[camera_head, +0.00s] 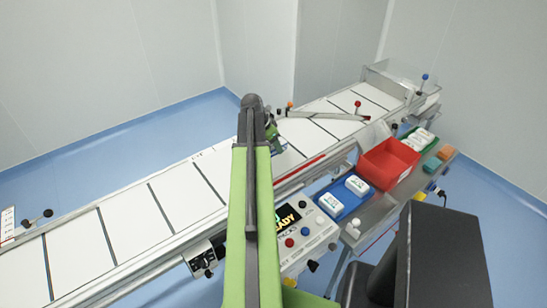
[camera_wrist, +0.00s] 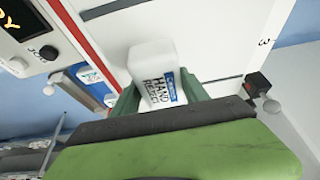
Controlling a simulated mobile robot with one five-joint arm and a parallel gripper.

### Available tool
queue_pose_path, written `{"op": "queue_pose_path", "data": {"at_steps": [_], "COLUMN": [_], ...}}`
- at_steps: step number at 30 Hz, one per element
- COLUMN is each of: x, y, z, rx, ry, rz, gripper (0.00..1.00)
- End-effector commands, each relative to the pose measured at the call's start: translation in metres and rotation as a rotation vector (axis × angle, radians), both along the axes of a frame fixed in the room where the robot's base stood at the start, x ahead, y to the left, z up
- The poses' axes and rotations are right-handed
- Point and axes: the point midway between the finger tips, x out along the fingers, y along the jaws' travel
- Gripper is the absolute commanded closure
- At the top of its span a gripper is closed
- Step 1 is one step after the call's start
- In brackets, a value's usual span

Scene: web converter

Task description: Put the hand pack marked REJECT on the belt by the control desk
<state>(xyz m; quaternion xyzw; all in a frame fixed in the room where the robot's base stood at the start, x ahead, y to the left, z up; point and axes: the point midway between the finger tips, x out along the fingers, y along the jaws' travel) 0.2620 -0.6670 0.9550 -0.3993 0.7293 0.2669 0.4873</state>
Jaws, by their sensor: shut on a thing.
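In the wrist view my gripper (camera_wrist: 160,92) is shut on a white hand pack (camera_wrist: 148,58). Its label reads HAND REJECT, with a blue patch. The white belt (camera_wrist: 215,35) lies behind the pack; I cannot tell whether the pack touches it. In the head view my gripper (camera_head: 273,140) is over the belt (camera_head: 187,203), partly hidden by my green arm, and the pack is hidden there. The control desk (camera_head: 318,230), with a lit READY display and coloured buttons, stands at the belt's near side.
A blue tray (camera_head: 331,205) with white packs, a red bin (camera_head: 388,163) and a green tray (camera_head: 427,148) with packs line a shelf right of the desk. The belt to the left is clear.

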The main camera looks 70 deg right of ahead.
Motion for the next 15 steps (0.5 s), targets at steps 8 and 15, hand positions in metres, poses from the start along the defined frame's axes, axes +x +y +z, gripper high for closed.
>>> {"op": "queue_pose_path", "data": {"at_steps": [8,15], "x": [0.001,0.0], "y": [0.0,0.0], "z": [-0.019,-0.042], "rx": [0.0,-0.001], "ry": [0.0,0.0], "rz": [0.0,-0.001], "gripper": [0.94,0.94]}}
